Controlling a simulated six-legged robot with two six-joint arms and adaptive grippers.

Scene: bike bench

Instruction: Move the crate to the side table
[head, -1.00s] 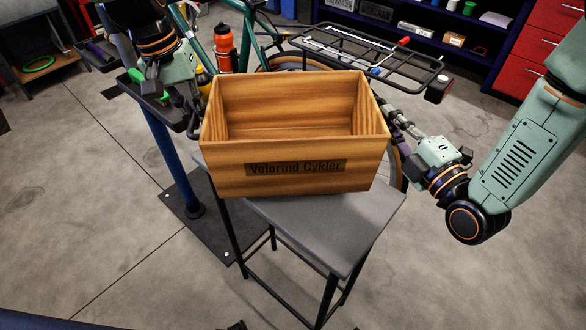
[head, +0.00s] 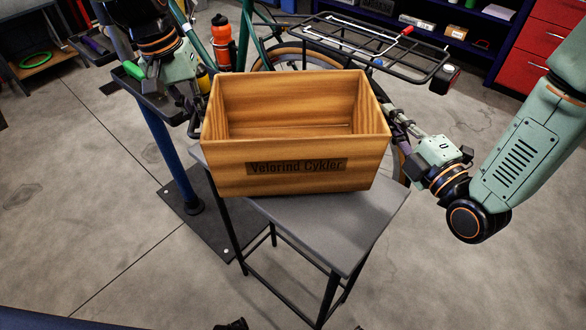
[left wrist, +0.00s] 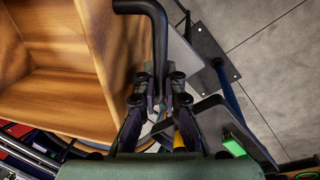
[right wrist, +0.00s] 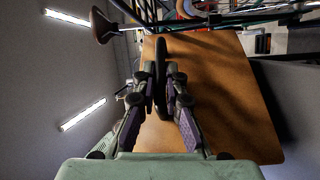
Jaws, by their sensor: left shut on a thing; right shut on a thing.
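The open wooden crate (head: 297,181), lettered "Velorind Cykler", looks empty and roughly level in the head view. It overlaps the grey top of the side table (head: 345,228); I cannot tell whether it rests on it or hangs just above. My left gripper (head: 195,121) is at the crate's left end, and in the left wrist view it is shut on a black handle (left wrist: 158,35). My right gripper (head: 397,128) is at the right end, and in the right wrist view it is shut on the other black handle (right wrist: 161,58). The crate partly hides both fingertips in the head view.
A green bicycle with a black rear rack (head: 370,47) stands behind the crate. A blue post (head: 170,155) on a dark floor plate, with a tool tray (head: 140,84), stands at the left. Red drawers (head: 530,55) are at the back right.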

